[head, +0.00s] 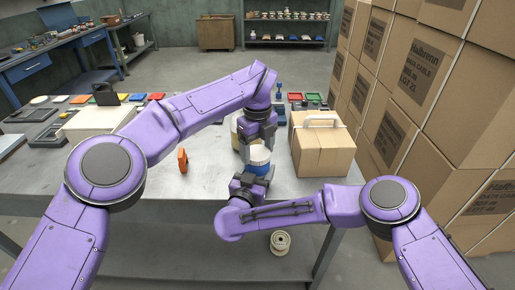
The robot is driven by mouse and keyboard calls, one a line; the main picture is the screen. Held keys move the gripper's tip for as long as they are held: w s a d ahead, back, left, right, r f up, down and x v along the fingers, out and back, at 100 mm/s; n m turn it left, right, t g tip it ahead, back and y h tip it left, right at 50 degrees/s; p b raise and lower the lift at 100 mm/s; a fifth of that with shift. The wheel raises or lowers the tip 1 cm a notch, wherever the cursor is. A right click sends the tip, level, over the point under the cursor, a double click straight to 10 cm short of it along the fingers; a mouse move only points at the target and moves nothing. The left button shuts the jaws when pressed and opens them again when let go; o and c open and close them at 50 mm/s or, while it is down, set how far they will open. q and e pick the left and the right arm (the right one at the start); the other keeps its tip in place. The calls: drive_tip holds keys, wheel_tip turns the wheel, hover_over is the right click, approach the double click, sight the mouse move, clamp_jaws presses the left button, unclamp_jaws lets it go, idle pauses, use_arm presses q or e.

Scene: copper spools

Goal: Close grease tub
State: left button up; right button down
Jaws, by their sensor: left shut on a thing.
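The grease tub (262,170) shows a blue body near the front edge of the table, at the middle of the head view. A white round lid (258,155) is at its top; I cannot tell whether it is fully seated. My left gripper (257,146) points down from above and is shut on the lid. My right gripper (250,181) is at the near side of the blue body, touching or very close to it. Its fingers are partly hidden, so I cannot tell whether they grip the tub.
A cardboard box (322,150) with a white handle stands right of the tub. An orange object (183,160) stands on the table to the left. A tan round object (235,128) is partly hidden behind my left gripper. Stacked cartons (440,90) fill the right side.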

use_arm(q)
drive_tip(key=m, duration=1.2)
drive_tip(key=shift+w+a+m, duration=0.1)
drive_tip(key=shift+m, duration=0.2)
drive_tip(key=m, duration=1.1)
drive_tip(key=shift+m, duration=0.4)
drive_tip(key=m, duration=0.3)
drive_tip(key=o, duration=1.2)
drive_tip(key=shift+c, duration=0.2)
drive_tip(key=shift+r, duration=2.2)
drive_tip(key=shift+c, duration=0.4)
